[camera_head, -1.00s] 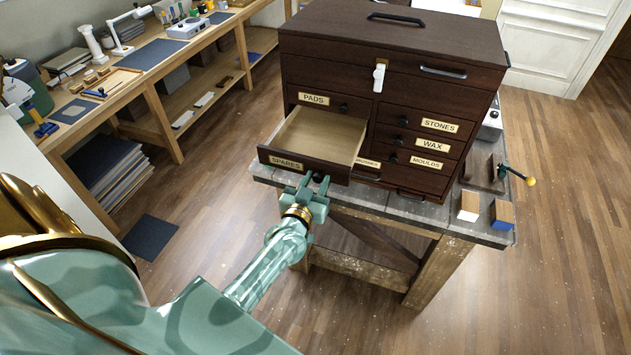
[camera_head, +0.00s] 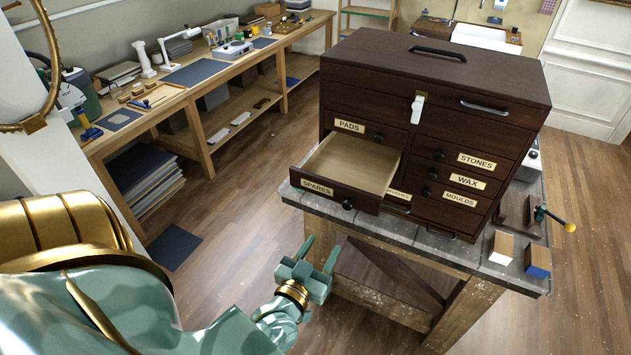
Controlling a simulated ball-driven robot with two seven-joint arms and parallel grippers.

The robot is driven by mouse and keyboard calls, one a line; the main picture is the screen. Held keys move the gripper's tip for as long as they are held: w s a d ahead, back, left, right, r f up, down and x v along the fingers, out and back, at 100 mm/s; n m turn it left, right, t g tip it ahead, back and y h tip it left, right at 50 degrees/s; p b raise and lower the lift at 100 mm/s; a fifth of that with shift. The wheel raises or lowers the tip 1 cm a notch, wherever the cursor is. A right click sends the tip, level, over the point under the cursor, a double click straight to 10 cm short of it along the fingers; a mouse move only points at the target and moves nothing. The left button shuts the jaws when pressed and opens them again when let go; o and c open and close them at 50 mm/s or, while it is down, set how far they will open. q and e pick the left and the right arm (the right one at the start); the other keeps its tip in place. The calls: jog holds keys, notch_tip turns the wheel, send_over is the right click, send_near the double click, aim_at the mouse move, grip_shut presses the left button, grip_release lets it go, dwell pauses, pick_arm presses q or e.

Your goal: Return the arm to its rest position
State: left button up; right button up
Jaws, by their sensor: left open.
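My left gripper (camera_head: 318,256), green with a gold wrist band, is open and empty. It is in the lower middle of the head view, in front of the stone-topped stand and below the open drawer, clear of the drawer knob. My left arm comes in from the lower left. The dark wooden tool chest (camera_head: 440,68) stands on the stand. Its drawer labelled SPARES (camera_head: 345,165) is pulled out and looks empty inside. The other drawers, PADS, STONES, WAX and MOULDS, are shut. My right gripper is not in view.
The stand's grey top (camera_head: 420,236) carries two blocks, a white-faced one (camera_head: 501,247) and a blue-faced one (camera_head: 538,260), and a small clamp (camera_head: 548,216). A long wooden workbench (camera_head: 190,88) runs along the left. Wooden floor (camera_head: 235,215) lies open between it and the stand.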

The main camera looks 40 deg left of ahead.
pick_arm(q)
jog(key=shift+v, duration=1.2)
jog(key=s+d+f+m+g+h+b, duration=0.1)
jog(key=s+d+f+g+h+b, duration=0.3)
jog(key=f, duration=0.7)
jog(key=s+d+f+m+g+y+b, duration=0.15)
jog(key=s+f, duration=0.35)
jog(key=f, duration=0.6)
jog(key=s+d+f+m+g+h+b, duration=0.1)
jog(key=s+d+f+g+h+b, duration=0.25)
jog(key=f, duration=0.85)
jog(key=s+a+f+m+g+b, duration=0.1)
jog(key=s+a+f+g+b, duration=0.1)
jog(key=s+f+b, duration=0.5)
jog(key=s+a+f+m+g+y+b, duration=0.1)
jog(key=s+f+g+b, duration=0.4)
jog(key=s+f, duration=0.7)
notch_tip(320, 180, down, 8)
jog(key=a+m+b, duration=0.1)
jog(key=a, duration=0.1)
jog(key=shift+s+a+g+y+b, duration=0.3)
jog(key=shift+s+b, duration=0.1)
